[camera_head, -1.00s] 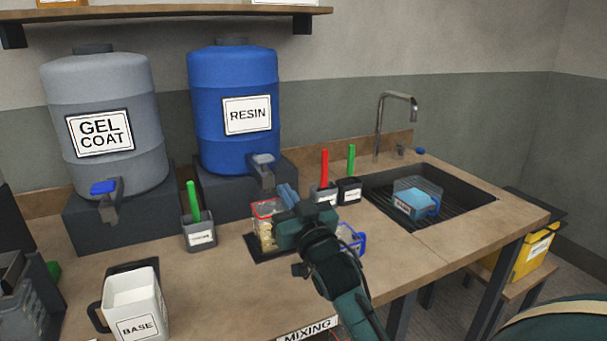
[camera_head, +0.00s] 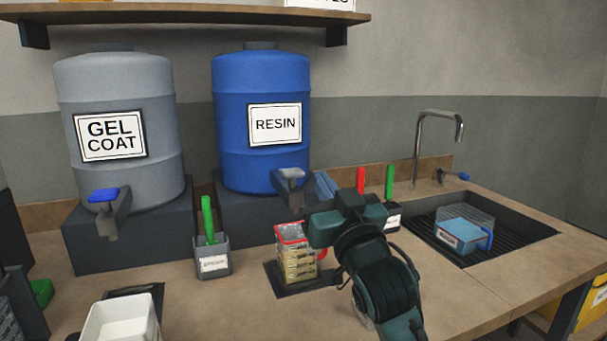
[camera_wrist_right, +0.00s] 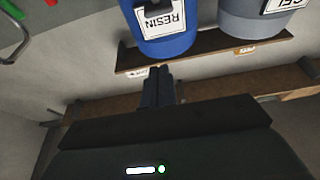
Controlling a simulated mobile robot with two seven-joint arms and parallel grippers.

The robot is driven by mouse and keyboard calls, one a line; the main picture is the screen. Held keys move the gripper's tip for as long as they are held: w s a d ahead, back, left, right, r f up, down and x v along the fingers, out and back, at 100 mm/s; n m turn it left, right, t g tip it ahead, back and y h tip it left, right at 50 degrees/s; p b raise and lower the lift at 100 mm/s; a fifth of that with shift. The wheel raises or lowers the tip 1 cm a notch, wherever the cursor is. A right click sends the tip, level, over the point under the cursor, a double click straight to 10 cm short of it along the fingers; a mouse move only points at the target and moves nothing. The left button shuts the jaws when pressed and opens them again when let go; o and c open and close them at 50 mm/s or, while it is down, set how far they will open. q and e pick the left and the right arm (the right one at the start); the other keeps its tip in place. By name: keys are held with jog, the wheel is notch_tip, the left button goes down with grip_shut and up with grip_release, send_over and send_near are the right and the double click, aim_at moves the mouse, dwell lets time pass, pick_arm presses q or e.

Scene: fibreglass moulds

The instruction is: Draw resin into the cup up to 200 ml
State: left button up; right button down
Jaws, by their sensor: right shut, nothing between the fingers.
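The blue resin drum (camera_head: 262,95) stands on a dark block, its label facing me. Its tap has a grey lever (camera_head: 291,174). Below the tap, a clear cup (camera_head: 297,255) with a red rim and red handle stands on a dark pad. Amber-yellow contents show through its side; I cannot read the level against the 200 ml mark. My right gripper (camera_head: 325,185) is shut and empty, its fingertips just right of the tap lever, above the cup. It also shows in the right wrist view (camera_wrist_right: 158,88), below the resin drum (camera_wrist_right: 165,25). My left gripper is out of view.
The grey gel coat drum (camera_head: 118,95) stands left. A holder with a green-handled tool (camera_head: 212,258) is left of the cup. Red- and green-handled tools are behind my right arm. A white container (camera_head: 120,320) is front left.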

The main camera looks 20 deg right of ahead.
notch_tip(320, 180, up, 3)
jog(key=p, duration=0.1)
send_over(301, 177)
jog(key=s, duration=0.2)
notch_tip(301, 177, down, 4)
jog(key=shift+w+r, duration=0.1)
jog(key=shift+w, duration=0.05)
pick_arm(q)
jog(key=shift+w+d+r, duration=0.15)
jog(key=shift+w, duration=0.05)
pick_arm(e)
notch_tip(301, 177, down, 2)
jog(key=shift+f+b, duration=0.1)
jog(key=shift+b, duration=0.45)
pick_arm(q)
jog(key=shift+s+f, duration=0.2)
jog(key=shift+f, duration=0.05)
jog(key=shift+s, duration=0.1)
pick_arm(e)
jog(key=shift+f, duration=0.1)
